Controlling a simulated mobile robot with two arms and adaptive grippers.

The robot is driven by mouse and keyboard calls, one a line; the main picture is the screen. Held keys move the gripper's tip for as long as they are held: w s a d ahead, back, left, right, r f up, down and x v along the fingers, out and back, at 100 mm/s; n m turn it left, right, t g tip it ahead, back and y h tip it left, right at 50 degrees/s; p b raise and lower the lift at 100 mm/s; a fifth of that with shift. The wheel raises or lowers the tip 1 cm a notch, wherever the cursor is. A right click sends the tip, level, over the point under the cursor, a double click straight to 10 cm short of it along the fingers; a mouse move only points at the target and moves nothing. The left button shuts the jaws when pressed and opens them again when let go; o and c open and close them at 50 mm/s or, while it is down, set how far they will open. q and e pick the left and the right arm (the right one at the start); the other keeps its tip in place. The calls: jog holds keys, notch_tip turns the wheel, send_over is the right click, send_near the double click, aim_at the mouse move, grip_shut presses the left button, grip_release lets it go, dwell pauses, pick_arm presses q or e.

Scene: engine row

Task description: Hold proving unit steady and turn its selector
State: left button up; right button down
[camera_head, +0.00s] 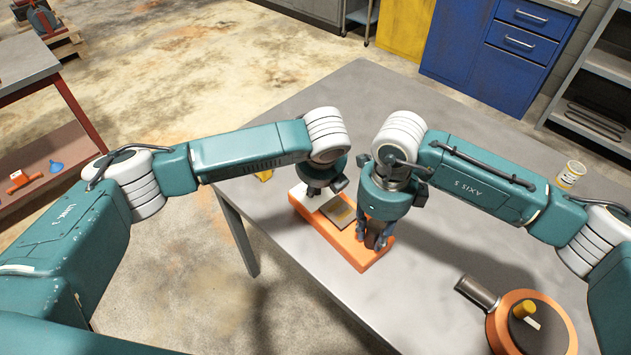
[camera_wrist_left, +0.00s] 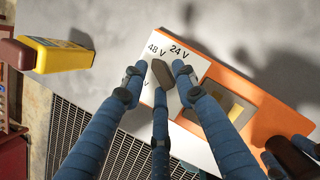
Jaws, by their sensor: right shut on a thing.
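The proving unit (camera_head: 342,242), an orange block with a white panel, lies on the grey table. Its selector (camera_wrist_left: 161,75), a grey-brown pointed knob, shows in the left wrist view beside the printed "48 V" and "24 V". My left gripper (camera_head: 315,191) is over the white end. In the left wrist view its blue fingers (camera_wrist_left: 158,70) stand open around the knob, with gaps visible. My right gripper (camera_head: 375,242) is shut on a dark brown handle (camera_wrist_left: 290,156) at the unit's other end. The selector is hidden in the head view.
A round orange device (camera_head: 530,325) and a grey cylinder (camera_head: 477,291) are at the table's near right. A yellow-labelled jar (camera_head: 570,174) stands behind my right arm. The table's far part is clear.

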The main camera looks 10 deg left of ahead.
pick_arm(q)
grip_shut()
jog(key=shift+d+n, duration=0.1)
jog(key=shift+n, duration=0.8)
jog(key=shift+y, duration=0.3)
grip_release()
notch_tip(320, 180, up, 10)
